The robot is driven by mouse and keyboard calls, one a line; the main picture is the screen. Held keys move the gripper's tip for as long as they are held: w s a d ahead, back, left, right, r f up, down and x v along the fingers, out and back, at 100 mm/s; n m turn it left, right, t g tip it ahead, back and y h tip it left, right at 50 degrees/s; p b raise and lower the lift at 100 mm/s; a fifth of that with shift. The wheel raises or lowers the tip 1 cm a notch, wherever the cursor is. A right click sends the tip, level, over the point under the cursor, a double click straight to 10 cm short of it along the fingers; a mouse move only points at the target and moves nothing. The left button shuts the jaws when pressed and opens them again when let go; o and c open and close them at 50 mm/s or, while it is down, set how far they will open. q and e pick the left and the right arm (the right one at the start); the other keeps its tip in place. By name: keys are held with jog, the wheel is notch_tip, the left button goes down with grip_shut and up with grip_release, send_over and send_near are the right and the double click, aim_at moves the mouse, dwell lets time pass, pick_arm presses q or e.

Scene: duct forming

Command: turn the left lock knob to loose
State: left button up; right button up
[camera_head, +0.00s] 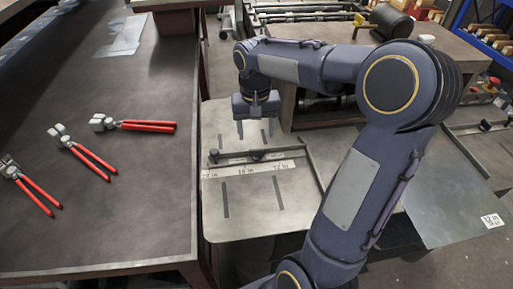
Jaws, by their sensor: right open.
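The left lock knob (213,155) is a small dark knob at the left end of the fence bar, on the light metal table beside the ruler strip (250,170). A second dark knob (258,155) sits near the middle of the bar. My right gripper (256,118) is open and empty, pointing down over the table. In the picture it is above and to the right of the left knob, apart from it. The knob's marking is too small to read. My left gripper is out of view.
A dark workbench (140,215) on the left holds several red-handled pliers (148,125). A roller machine (310,15) stands behind. A metal sheet (455,200) with a label lies at the right. My right arm covers part of the table's right side.

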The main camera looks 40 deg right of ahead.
aim_at(257, 150)
jog(key=shift+w+d+m, duration=0.1)
jog(key=shift+d+m, duration=0.1)
jog(key=shift+m, duration=0.1)
jog(key=shift+f, duration=0.4)
notch_tip(257, 150, down, 7)
jog(key=shift+r, duration=0.1)
jog(key=shift+c, duration=0.4)
jog(key=c, duration=0.9)
jog(key=shift+n, duration=0.7)
